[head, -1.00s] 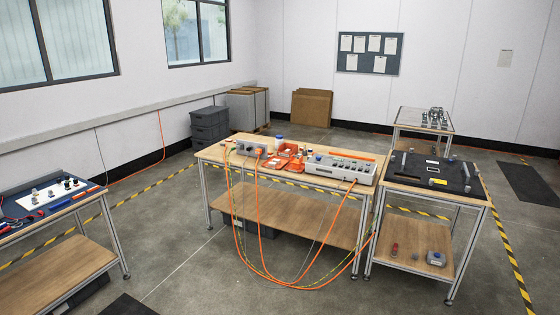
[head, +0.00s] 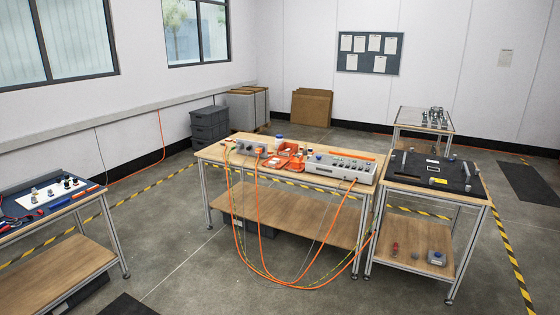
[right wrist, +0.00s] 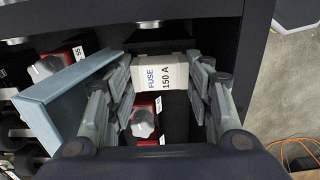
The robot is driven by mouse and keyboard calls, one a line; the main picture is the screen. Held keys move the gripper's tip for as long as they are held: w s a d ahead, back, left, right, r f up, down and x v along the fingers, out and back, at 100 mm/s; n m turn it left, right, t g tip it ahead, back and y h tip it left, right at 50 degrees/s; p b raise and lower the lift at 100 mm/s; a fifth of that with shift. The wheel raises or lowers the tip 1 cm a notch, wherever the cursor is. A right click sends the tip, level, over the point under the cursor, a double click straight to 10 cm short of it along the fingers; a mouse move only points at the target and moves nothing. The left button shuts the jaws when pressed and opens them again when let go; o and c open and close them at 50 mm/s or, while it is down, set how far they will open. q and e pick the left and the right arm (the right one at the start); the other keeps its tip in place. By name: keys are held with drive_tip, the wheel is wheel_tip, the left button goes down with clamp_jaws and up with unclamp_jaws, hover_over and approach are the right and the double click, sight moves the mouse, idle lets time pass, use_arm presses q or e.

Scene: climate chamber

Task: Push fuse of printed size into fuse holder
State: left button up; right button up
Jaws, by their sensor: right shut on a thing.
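A pale block fuse (right wrist: 161,75) printed "FUSE 150 A" shows in the right wrist view. My right gripper (right wrist: 168,82) is shut on it, with a grey finger on each side. Below the fuse and partly between the fingers is a red and black part with a silver knob (right wrist: 143,121). I cannot tell which part is the fuse holder, or whether the fuse touches anything below it. My left gripper is in neither view.
A blue-grey plate (right wrist: 68,98) stands close left of the fingers. A similar red part (right wrist: 50,66) lies behind it, and a dark wall (right wrist: 253,62) runs on the right. In the head view, a wooden bench (head: 218,150) carries devices and orange cables; a black-topped table (head: 405,177) adjoins it.

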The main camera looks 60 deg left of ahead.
drive_tip(key=shift+f+b, duration=0.3)
drive_tip(key=shift+f, duration=0.2)
drive_tip(key=shift+f, duration=0.4)
idle(0.7)
drive_tip(key=o, duration=1.2)
drive_tip(key=shift+o, duration=0.2)
drive_tip(key=shift+r, duration=0.1)
drive_tip(key=shift+d+r, duration=0.1)
drive_tip(key=shift+r, duration=0.35)
wheel_tip(320, 180, up, 11)
